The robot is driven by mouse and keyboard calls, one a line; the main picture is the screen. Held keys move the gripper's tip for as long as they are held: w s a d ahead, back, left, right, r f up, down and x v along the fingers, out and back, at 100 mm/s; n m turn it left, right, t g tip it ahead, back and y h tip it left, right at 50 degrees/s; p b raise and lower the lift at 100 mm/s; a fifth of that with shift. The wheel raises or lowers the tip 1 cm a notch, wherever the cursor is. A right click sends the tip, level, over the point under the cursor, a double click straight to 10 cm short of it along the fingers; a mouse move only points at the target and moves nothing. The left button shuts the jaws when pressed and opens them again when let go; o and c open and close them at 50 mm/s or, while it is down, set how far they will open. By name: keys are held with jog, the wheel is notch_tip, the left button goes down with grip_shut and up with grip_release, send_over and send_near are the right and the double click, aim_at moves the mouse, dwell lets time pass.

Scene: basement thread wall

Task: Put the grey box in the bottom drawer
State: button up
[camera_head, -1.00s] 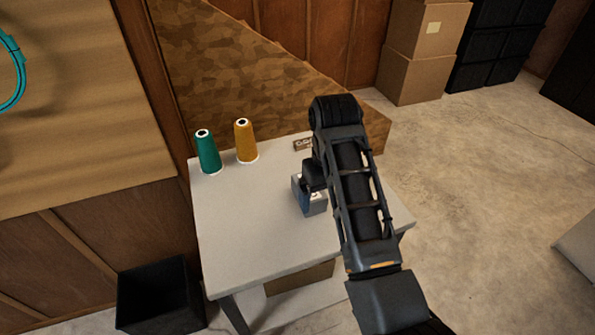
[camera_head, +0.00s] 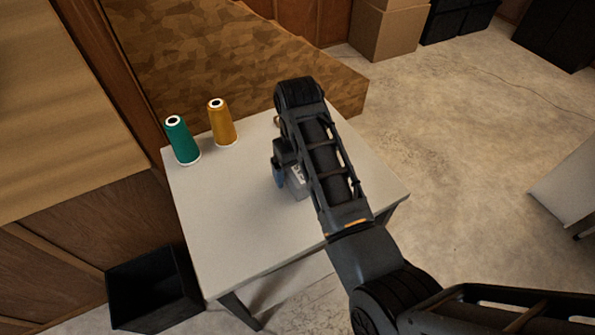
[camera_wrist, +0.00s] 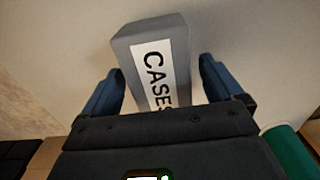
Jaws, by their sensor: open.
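The grey box (camera_wrist: 125,42) has a white label reading "CASES". In the wrist view it lies between the two blue fingers of my gripper (camera_wrist: 160,76), with a visible gap to each finger. My gripper is open and holds nothing. In the head view the box (camera_head: 299,187) is on the white table (camera_head: 235,215), mostly hidden behind my arm and gripper (camera_head: 284,172). I cannot make out the bottom drawer in either view.
A green thread cone (camera_head: 183,142) and an orange one (camera_head: 222,124) stand at the table's back left. A black bin (camera_head: 153,290) is on the floor left of the table. Cardboard boxes (camera_head: 390,30) stand at the back. The floor at right is mostly clear.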

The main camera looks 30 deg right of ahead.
jog(key=shift+f, duration=0.7)
jog(key=shift+c, duration=0.3)
jog(key=c, duration=1.1)
jog(key=shift+r, duration=0.1)
jog(key=shift+c, duration=0.2)
